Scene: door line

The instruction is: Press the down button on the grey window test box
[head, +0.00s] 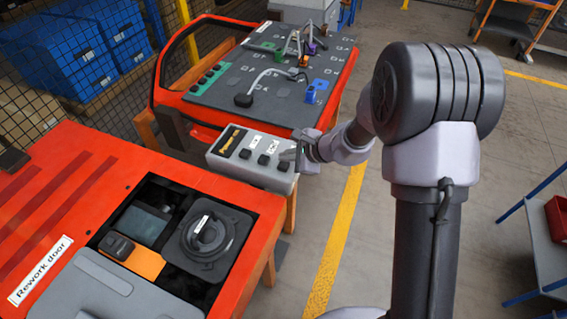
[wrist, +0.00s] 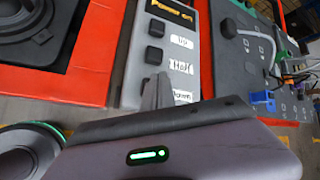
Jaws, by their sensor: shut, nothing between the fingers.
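The grey window test box (head: 226,161) stands between the rework door and the dark panel, with a "Power on" display at its left end and a row of black buttons. The wrist view shows it (wrist: 133,75) with labels Up, Half and Down. The down button (head: 283,166) is the rightmost in the head view. In the wrist view my fingers hide it, and only the Down label (wrist: 183,97) shows beside them. My gripper (head: 291,154) is shut and empty, its tips over the Down end of the box. I cannot tell whether they touch the button.
The orange rework door (head: 70,180) with its open cavity lies at the near left. Behind the box is a dark panel (head: 255,110) in an orange door frame, with cables and coloured clips. Open floor with a yellow line (head: 340,230) lies to the right.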

